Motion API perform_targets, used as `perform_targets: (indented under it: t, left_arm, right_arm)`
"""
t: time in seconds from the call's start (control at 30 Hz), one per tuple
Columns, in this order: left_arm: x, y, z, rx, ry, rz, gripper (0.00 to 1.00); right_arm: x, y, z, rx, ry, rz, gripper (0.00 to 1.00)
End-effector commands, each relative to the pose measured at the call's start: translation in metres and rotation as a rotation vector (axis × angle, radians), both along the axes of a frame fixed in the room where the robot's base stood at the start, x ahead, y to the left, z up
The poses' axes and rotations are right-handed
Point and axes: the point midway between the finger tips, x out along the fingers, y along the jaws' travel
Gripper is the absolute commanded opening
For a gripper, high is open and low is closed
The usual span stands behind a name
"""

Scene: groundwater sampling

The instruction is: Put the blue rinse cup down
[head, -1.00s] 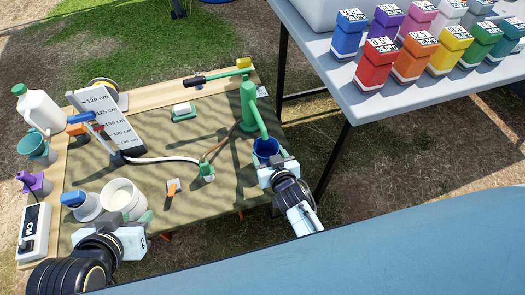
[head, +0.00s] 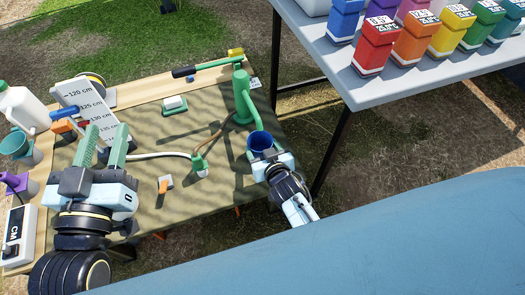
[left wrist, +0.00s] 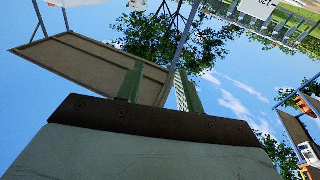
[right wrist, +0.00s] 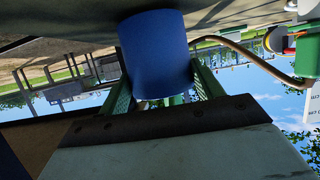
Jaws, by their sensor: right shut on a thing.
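The blue rinse cup (head: 262,141) is at the right edge of the sampling table in the head view, just below the spout of the green pump (head: 245,98). My right gripper (head: 266,156) is shut on the cup. In the right wrist view the blue cup (right wrist: 156,52) sits between the two green fingers. Whether its base touches the table is hidden. My left gripper (head: 107,130) is raised over the left part of the table, fingers apart and empty. The left wrist view shows the open fingers (left wrist: 160,75) against sky, with nothing between them.
A tilted depth board (head: 85,105), a white jug (head: 22,108), a teal funnel (head: 15,144) and a grey meter (head: 19,235) stand at the left. A hose fitting (head: 199,165) and an orange-handled piece (head: 164,185) lie mid-table. Colored bottles (head: 412,40) stand on the grey table.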

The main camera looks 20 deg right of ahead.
Motion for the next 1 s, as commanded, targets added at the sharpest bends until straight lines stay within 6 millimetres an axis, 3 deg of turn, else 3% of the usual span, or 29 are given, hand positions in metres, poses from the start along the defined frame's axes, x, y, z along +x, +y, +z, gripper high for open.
perform_targets:
  t: [0.77,0.8,0.93,1.0]
  left_arm:
    - [-0.003,-0.002,0.019,-0.035,-0.115,-0.006,0.36]
    - [-0.003,-0.002,0.02,-0.037,-0.12,-0.005,0.36]
    - [-0.003,-0.002,0.02,-0.038,-0.121,-0.007,0.36]
    - [-0.003,-0.002,0.02,-0.038,-0.121,-0.007,0.36]
  right_arm:
    - [0.0,0.0,-0.006,0.001,-0.001,0.0,0.44]
    - [0.0,0.0,-0.005,0.001,-0.001,0.0,0.7]
    - [0.0,0.0,-0.005,0.001,-0.001,0.0,0.87]
    - [0.0,0.0,-0.005,0.0,-0.001,0.0,0.88]
